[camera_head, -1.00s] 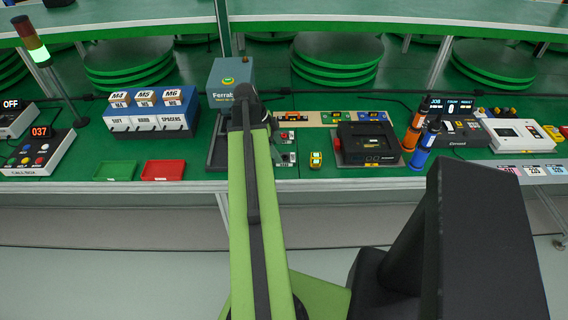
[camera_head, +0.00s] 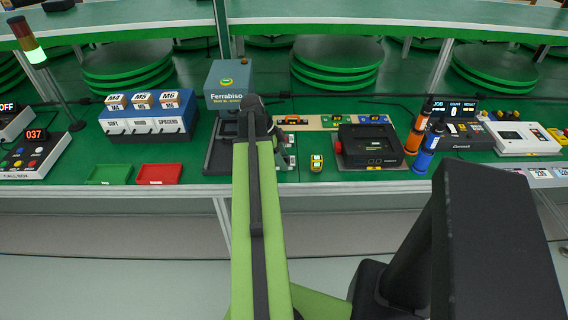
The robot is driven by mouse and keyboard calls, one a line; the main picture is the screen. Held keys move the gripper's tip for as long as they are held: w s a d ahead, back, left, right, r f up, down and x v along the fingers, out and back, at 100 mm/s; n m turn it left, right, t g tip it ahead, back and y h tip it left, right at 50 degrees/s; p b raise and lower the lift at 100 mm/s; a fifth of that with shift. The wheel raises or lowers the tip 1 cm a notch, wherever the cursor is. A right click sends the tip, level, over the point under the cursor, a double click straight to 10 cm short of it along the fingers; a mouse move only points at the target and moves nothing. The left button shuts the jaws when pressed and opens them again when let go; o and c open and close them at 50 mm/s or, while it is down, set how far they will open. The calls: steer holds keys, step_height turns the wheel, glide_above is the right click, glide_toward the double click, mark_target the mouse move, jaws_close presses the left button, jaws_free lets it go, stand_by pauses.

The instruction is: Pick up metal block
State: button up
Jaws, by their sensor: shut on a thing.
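My arm reaches forward over the green bench (camera_head: 215,179), and its dark far end (camera_head: 254,104) lies in front of the blue-grey Ferrabison machine (camera_head: 230,94). My gripper's fingers are hidden behind the arm, so I cannot see them or what is between them. No metal block can be made out for certain. Small grey metal-looking parts (camera_head: 290,161) show just right of the arm. A dark tray or base (camera_head: 218,150) shows to its left.
A red tray (camera_head: 159,182) and a green tray (camera_head: 109,182) lie left at the front edge. Right of the arm are a small yellow item (camera_head: 317,162), a black device (camera_head: 370,144), and orange (camera_head: 419,128) and blue (camera_head: 428,147) cylinders. A blue bin rack (camera_head: 147,119) stands back left.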

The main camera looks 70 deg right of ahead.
steer(key=shift+c, duration=1)
steer(key=shift+r, duration=0.1)
